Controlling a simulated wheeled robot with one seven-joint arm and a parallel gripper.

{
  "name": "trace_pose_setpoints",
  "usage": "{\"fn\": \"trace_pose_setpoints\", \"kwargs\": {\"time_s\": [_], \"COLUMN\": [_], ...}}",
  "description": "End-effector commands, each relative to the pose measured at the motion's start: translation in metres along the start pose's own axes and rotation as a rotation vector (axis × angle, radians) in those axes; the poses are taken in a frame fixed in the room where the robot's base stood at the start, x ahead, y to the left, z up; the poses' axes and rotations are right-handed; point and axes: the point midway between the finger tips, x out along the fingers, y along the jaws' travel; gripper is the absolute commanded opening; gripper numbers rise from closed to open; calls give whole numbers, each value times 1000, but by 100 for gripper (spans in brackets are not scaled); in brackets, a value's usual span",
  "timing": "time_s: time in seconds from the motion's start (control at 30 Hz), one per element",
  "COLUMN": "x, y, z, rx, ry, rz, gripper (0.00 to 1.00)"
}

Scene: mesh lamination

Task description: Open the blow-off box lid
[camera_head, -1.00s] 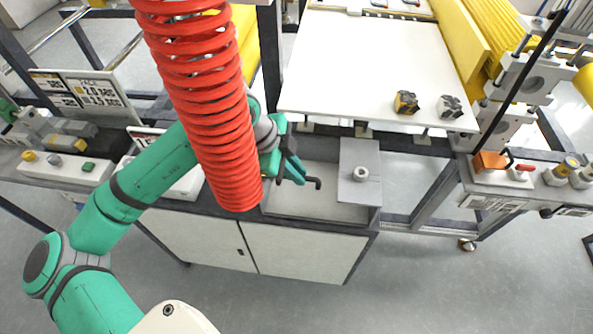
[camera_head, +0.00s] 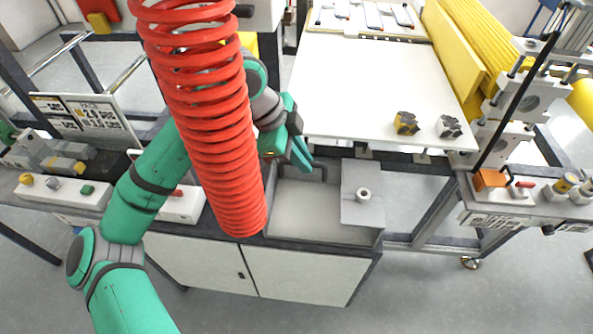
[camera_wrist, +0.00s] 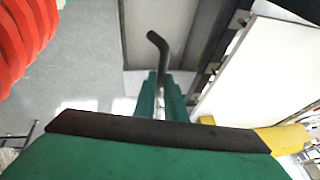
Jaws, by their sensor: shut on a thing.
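The blow-off box (camera_head: 300,228) is a pale grey recess in the top of a white cabinet. Its grey lid (camera_head: 352,213), a flat plate with a round knob (camera_head: 363,195), lies over the right part. The left part of the box is uncovered. My gripper (camera_head: 303,156) is above the box's back edge, left of the lid and apart from it. It is shut on a dark hooked rod (camera_head: 319,170), whose bent end points out beyond the fingers. The wrist view also shows the rod (camera_wrist: 160,50) between my green fingers (camera_wrist: 163,92).
A red coiled hose (camera_head: 215,130) hangs in front of my arm and hides part of the cabinet's left side. A white board (camera_head: 365,90) bearing two small blocks lies behind the box. A bench with an orange block (camera_head: 489,179) stands at right.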

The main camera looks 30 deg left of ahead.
Motion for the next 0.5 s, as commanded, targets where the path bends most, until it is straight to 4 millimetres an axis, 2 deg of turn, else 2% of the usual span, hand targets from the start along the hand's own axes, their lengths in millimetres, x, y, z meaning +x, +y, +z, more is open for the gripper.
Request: {"fn": "trace_pose_setpoints", "kwargs": {"time_s": [0.1, 0.5], "x": [-1, -4], "y": [-10, -15], "z": [1, 1], "rx": [-9, -12], "ry": [-3, -6], "rz": [-5, -3], "gripper": [0, 0]}}
